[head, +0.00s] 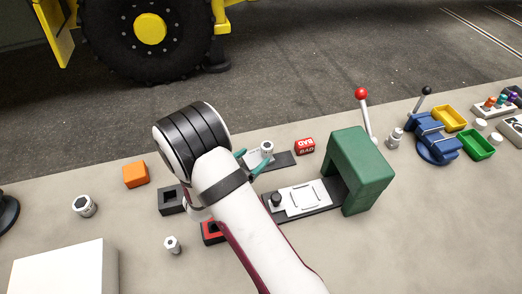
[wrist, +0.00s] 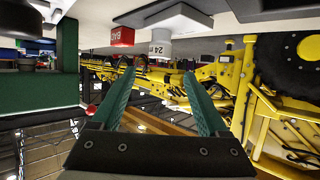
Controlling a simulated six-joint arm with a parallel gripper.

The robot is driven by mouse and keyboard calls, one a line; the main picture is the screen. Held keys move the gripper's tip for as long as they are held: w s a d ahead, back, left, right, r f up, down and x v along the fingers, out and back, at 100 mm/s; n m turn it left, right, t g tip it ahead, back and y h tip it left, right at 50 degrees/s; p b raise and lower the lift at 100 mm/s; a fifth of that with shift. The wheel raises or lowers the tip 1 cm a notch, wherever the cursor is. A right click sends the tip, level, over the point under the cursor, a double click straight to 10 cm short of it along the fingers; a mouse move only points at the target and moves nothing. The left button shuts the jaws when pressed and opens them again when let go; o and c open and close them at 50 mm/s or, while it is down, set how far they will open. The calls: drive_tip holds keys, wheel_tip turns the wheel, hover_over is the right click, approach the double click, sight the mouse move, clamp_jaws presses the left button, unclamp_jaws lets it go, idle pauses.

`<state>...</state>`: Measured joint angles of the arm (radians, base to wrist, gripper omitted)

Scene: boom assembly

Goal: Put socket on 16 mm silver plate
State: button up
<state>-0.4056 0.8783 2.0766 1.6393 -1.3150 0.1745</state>
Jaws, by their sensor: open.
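My gripper (head: 251,160) is open, with its teal fingers low over the bench and nothing visible between them. A silver socket (head: 267,147) stands upright by the fingertips on a dark base with a silver plate (head: 252,158). Other silver sockets stand at the left (head: 84,206), front (head: 171,245) and right (head: 395,139). I cannot read a 16 mm mark on any plate.
A green press-like block (head: 362,170) with a red-knobbed lever stands right of my gripper. A red "BAD" box (head: 305,146), an orange block (head: 135,174) and dark holders (head: 171,200) are near. Bins and a blue vise (head: 435,140) stand further right. Front left holds a white box (head: 65,268).

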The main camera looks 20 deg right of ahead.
drive_tip(key=s+a+r+n+g+y, duration=0.2)
drive_tip(key=s+a+r+y, duration=0.5)
drive_tip(key=a+r+y, duration=0.45)
drive_tip(key=s+d+r+g, duration=0.1)
drive_tip(key=s+d+g, duration=0.1)
drive_tip(key=s, duration=0.6)
drive_tip(key=s+d+r+n+g, duration=0.1)
drive_tip(key=s+d+g, duration=0.1)
drive_tip(key=s, duration=0.7)
drive_tip(key=s+d+r+g, duration=0.1)
drive_tip(key=s+d+g, duration=0.1)
drive_tip(key=s, duration=0.6)
drive_tip(key=shift+s+d+g, duration=0.2)
drive_tip(key=shift+d+g, duration=0.05)
drive_tip(key=shift+g, duration=0.55)
